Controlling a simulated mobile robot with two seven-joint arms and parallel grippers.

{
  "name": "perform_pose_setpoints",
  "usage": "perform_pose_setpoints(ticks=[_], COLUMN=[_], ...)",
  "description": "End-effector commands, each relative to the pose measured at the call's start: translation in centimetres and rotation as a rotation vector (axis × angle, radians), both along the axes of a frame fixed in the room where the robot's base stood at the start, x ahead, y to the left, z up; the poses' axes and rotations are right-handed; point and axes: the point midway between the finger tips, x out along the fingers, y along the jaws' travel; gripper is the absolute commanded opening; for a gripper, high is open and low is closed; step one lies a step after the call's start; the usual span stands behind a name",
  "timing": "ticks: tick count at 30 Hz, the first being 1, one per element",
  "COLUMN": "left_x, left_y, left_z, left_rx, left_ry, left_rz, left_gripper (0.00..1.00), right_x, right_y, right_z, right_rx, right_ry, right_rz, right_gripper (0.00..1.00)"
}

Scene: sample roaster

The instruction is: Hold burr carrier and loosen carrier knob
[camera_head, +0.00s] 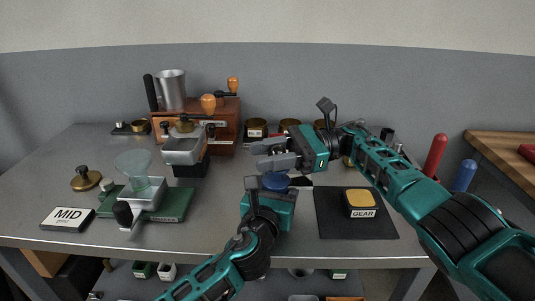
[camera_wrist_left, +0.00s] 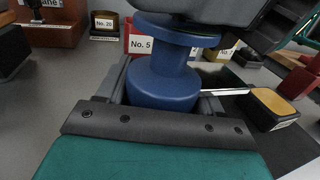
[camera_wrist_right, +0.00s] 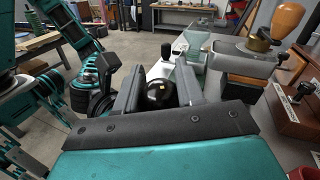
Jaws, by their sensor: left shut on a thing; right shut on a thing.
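The blue burr carrier (camera_head: 275,182) stands upright near the middle of the table. In the left wrist view, its spool-shaped blue body (camera_wrist_left: 165,75) sits between the fingers of my left gripper (camera_wrist_left: 163,98), which is shut on it from the front. The black round carrier knob (camera_wrist_right: 160,94) shows in the right wrist view between the fingers of my right gripper (camera_wrist_right: 158,88), shut on it. In the head view my right gripper (camera_head: 268,156) is just above the carrier and hides the knob.
A grey grinder body (camera_head: 183,150) and a green-based device with a glass funnel (camera_head: 172,205) stand left. A MID card (camera_head: 67,218) lies front left. A GEAR block (camera_head: 360,203) sits on a black mat (camera_head: 331,222) at right. A wooden machine (camera_head: 222,123) stands behind.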

Motion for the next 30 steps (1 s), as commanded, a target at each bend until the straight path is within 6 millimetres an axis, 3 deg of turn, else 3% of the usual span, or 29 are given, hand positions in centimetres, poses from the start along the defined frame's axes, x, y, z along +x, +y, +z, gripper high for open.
perform_pose_setpoints(ticks=[8, 9, 16, 25, 30], left_x=[0.0, 0.0, 0.0, 0.0, 0.0], left_y=[-0.1, -0.1, -0.1, 0.0, 0.0], left_z=[0.2, 0.2, 0.2, 0.2, 0.2], left_rx=[-0.005, -0.005, -0.005, -0.004, -0.004], left_ry=[-0.003, -0.003, -0.003, -0.002, -0.002], left_rz=[-0.004, -0.003, -0.002, 0.000, 0.000], left_gripper=[0.25, 0.25, 0.25, 0.25, 0.25], right_x=[0.1, 0.1, 0.0, 0.0, 0.0], right_y=[-0.1, -0.1, 0.0, 0.0, 0.0], right_z=[-0.1, -0.1, 0.0, 0.2, 2.1], right_rx=[-0.002, -0.002, -0.001, 0.000, 0.001], right_ry=[0.002, 0.002, 0.002, 0.000, -0.003], right_rz=[-0.003, -0.003, -0.001, 0.000, 0.000], right_gripper=[0.07, 0.39, 0.61, 0.62, 0.62])
